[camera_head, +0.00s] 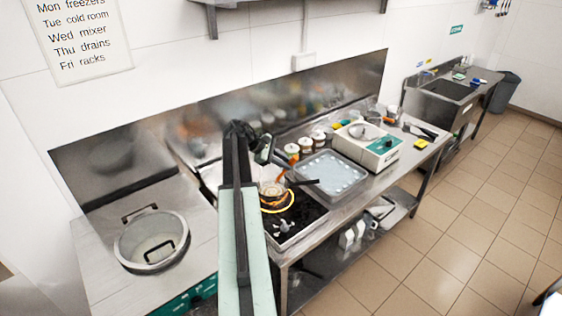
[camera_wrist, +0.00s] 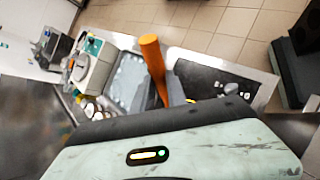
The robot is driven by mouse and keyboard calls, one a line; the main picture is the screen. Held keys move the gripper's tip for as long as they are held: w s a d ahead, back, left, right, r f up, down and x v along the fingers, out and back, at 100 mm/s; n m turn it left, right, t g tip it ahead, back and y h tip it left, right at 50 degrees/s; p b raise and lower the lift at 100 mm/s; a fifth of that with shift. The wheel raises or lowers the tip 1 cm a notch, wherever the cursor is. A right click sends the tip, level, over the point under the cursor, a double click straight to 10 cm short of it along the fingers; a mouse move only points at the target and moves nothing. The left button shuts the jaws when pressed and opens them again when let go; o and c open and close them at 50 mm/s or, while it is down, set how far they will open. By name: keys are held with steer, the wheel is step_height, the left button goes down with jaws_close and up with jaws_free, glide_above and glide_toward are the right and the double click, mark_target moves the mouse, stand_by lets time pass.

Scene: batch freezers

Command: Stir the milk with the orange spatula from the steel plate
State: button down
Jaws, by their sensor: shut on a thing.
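In the wrist view an orange spatula handle (camera_wrist: 152,55) stands up in front of my gripper (camera_wrist: 168,92), which is shut on it. The spatula's lower end is hidden behind my gripper body. In the head view my gripper (camera_head: 264,152) is above and just behind a small pan (camera_head: 272,190) on the black hob (camera_head: 298,225). An orange ring glows around the pan's base, and a dark handle points right. I cannot make out milk in it, or whether the spatula touches it. I cannot identify the steel plate for sure.
A large steel pot (camera_head: 130,248) stands on the left counter. A shallow metal tray (camera_head: 350,190) lies right of the hob, with several small jars (camera_head: 292,150) behind it. A white and green machine (camera_head: 380,155) stands farther right. The tiled floor at right is clear.

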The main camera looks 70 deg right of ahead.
steer(key=w+d+f+b, duration=0.1)
steer(key=w+f+b, duration=0.2)
steer(key=f+b, duration=0.6)
steer(key=shift+d+f, duration=0.25)
steer(key=shift+d, duration=0.15)
stand_by(0.4)
